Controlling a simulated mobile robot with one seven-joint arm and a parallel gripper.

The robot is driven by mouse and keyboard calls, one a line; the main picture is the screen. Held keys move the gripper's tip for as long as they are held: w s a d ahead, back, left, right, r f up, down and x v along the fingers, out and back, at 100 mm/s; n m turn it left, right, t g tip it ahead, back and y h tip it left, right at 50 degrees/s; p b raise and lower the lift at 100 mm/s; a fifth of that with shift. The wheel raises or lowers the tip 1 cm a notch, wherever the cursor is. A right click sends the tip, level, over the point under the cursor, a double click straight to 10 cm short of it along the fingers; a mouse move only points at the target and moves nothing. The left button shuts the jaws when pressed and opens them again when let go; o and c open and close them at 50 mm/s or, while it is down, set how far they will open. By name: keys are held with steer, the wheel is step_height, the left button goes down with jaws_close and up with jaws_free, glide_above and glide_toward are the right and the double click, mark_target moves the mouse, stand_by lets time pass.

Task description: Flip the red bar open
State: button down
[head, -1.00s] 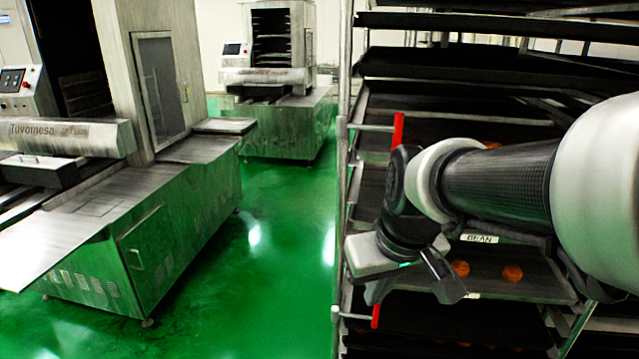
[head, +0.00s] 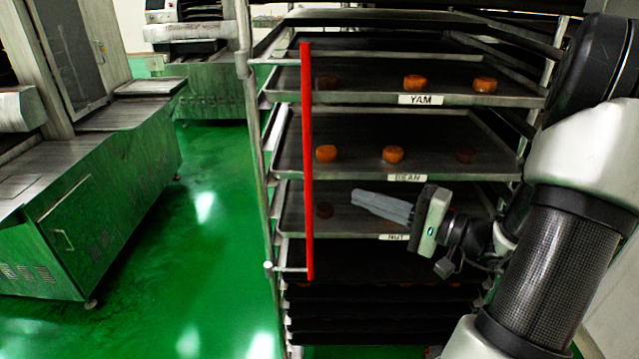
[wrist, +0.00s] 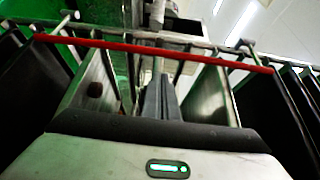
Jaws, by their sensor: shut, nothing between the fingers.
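The red bar (head: 308,160) stands upright across the front of the tray rack, toward its left side, joined to the rack post by short rods at its top and bottom. In the wrist view the red bar (wrist: 150,48) runs across the picture beyond the fingers. My gripper (head: 355,195) is to the right of the bar, level with its lower half, with its fingers pointing left at the bar. The fingers (wrist: 160,80) are together and empty. A gap shows between the fingertips and the bar in the head view.
The rack holds trays labelled YAM (head: 421,100), BEAN (head: 407,177) and NUT (head: 395,237), with several orange pieces on them. The rack post (head: 255,150) stands left of the bar. Green floor (head: 205,230) is clear left of the rack, before a metal machine (head: 90,220).

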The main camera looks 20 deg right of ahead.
steer(key=shift+a, duration=0.15)
steer(key=x, duration=1)
steer(key=shift+b, duration=0.4)
steer(key=shift+s, duration=0.1)
